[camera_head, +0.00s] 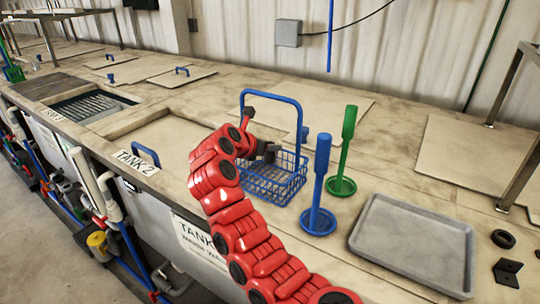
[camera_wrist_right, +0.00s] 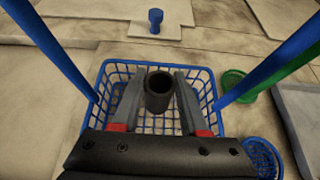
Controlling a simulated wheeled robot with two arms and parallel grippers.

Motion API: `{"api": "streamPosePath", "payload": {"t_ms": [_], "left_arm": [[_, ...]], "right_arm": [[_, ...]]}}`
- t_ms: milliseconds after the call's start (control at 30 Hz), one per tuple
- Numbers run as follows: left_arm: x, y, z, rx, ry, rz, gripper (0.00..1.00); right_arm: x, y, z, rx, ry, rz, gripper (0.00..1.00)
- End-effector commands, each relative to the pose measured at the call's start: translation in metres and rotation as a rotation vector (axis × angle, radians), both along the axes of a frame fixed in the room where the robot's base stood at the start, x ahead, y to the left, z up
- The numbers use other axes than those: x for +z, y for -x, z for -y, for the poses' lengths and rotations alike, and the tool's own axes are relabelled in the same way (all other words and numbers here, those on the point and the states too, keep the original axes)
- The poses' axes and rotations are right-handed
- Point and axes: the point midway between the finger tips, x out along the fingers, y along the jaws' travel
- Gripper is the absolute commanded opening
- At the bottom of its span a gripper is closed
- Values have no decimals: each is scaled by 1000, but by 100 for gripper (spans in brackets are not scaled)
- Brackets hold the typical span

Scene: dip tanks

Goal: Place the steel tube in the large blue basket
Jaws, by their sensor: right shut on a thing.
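The large blue basket (camera_head: 291,186) is a wire-mesh basket with a tall arched handle, standing on the worktop. It also shows in the wrist view (camera_wrist_right: 207,84), with its handle bars on both sides. My right gripper (camera_head: 268,152) reaches in under the handle, over the basket's opening. In the wrist view my right gripper (camera_wrist_right: 158,100) is shut on the steel tube (camera_wrist_right: 158,97), a short, dark, hollow tube held upright with its open end showing. The tube's lower end is hidden, so I cannot tell whether it touches the basket floor. My left gripper is not in view.
A blue dipper (camera_head: 319,190) and a green dipper (camera_head: 345,150) stand right of the basket. A grey tray (camera_head: 415,245) lies further right, near a black ring (camera_head: 503,239) and a black bracket (camera_head: 507,272). Tank lids with blue handles lie to the left.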

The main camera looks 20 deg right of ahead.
Motion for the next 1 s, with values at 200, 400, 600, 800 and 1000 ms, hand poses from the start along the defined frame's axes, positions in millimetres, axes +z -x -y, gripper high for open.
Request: {"api": "streamPosePath", "payload": {"t_ms": [200, 400, 600, 800, 1000], "left_arm": [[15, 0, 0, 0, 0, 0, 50], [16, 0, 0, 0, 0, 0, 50], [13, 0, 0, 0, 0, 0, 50], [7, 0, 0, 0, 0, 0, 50], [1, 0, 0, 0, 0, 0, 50]], "right_arm": [[-25, 0, -1, 2, 2, -3, 0], [-41, 0, 0, 1, 1, 2, 0], [-43, 0, 0, 0, 1, 2, 0], [-49, 0, 0, 0, 2, 3, 0], [-54, 0, 0, 0, 2, 3, 0]]}}
